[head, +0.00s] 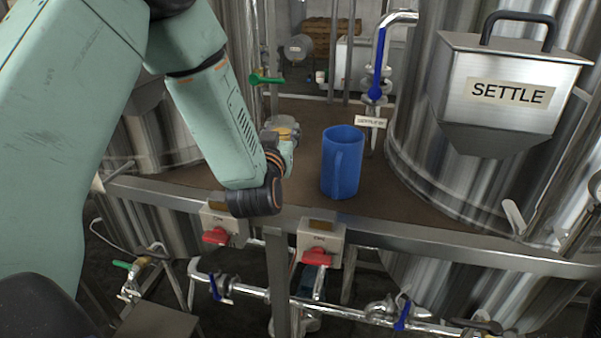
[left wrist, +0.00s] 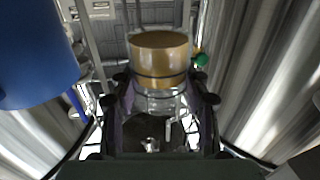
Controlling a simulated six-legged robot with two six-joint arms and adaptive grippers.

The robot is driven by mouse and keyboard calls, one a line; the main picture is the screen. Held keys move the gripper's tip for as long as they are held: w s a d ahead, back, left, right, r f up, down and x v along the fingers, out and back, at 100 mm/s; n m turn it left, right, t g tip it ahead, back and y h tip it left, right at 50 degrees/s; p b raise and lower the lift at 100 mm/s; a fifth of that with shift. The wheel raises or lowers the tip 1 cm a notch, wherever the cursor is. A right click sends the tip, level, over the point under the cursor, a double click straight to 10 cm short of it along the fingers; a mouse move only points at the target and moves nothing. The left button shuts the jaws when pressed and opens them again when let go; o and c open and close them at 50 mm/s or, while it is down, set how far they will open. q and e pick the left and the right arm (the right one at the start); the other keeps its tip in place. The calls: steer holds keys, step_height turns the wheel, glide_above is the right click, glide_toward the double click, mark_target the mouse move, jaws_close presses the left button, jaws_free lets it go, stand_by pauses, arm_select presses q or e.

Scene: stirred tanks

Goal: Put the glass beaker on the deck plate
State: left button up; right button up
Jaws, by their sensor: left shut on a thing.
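The glass beaker (left wrist: 160,60) is clear with an amber-coloured band, and sits between the fingers of my left gripper (left wrist: 160,115) in the left wrist view. In the head view my left arm reaches in from the left over the front rail, and the gripper (head: 286,146) is shut on the beaker (head: 282,131), partly hidden behind the wrist. The brown deck plate (head: 300,190) lies below and around it, between the tanks. I cannot tell whether the beaker touches the deck. My right gripper is not in view.
A blue pitcher (head: 341,165) stands on the deck close to the right of my gripper; it also fills the upper left of the left wrist view (left wrist: 35,55). Steel tanks (head: 450,150) flank the deck.

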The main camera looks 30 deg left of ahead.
arm_select(q)
steer(key=f, duration=0.8)
steer(key=shift+s+d+f+b, duration=0.25)
steer(key=shift+s+f+b, duration=0.05)
steer(key=shift+f+b, duration=0.1)
steer(key=shift+s+d+f, duration=0.15)
steer(key=shift+f, duration=0.05)
steer(key=shift+s+d+r, duration=0.25)
steer(key=shift+w+a+f, duration=0.2)
steer(key=shift+a+f, duration=0.05)
steer(key=o, duration=1.1)
steer(key=shift+w+a+f, duration=0.1)
steer(key=shift+w+f, duration=0.1)
steer(key=shift+c, duration=0.2)
steer(key=shift+o, duration=1.4)
steer(key=shift+s+d+r, duration=0.25)
steer(key=shift+s, duration=0.1)
steer(key=shift+w+a, duration=0.2)
steer(key=shift+s+d+f, duration=0.1)
steer(key=shift+s+f, duration=0.1)
steer(key=b+v, duration=0.1)
steer(key=v, duration=1.1)
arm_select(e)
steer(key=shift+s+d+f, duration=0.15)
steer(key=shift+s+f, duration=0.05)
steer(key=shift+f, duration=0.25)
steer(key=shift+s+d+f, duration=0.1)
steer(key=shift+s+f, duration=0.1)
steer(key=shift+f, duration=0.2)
